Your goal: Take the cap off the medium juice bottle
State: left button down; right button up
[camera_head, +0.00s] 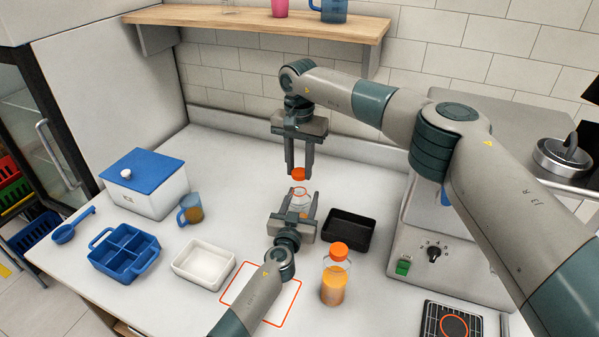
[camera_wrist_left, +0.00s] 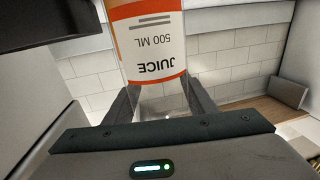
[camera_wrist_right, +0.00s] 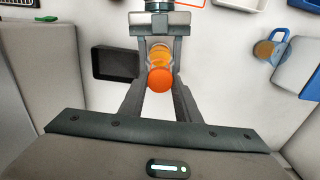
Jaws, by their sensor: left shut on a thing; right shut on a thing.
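The juice bottle (camera_head: 300,199) is clear with an orange cap (camera_head: 299,174). My left gripper (camera_head: 301,207) is shut around its body, above the worktop. In the left wrist view its label (camera_wrist_left: 148,45) reads "JUICE 500 ML". My right gripper (camera_head: 301,170) points down from above, shut on the cap. In the right wrist view the cap (camera_wrist_right: 160,79) sits between the fingers, with the bottle (camera_wrist_right: 159,52) beyond it. I cannot tell whether the cap still touches the neck.
Another orange-capped bottle (camera_head: 335,280) with juice stands at the front. A black tray (camera_head: 359,239), a white tray (camera_head: 181,267), a blue divided caddy (camera_head: 106,263) and a mug (camera_head: 191,212) stand around. A grey machine (camera_head: 420,262) is at right, a shelf (camera_head: 240,19) at the back.

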jog(key=shift+r, duration=0.85)
pick_arm(q)
jog(key=c, duration=0.7)
grip_release()
jog(key=shift+s, duration=0.1)
jog(key=v, duration=1.2)
pick_arm(e)
jog(key=shift+r, duration=0.15)
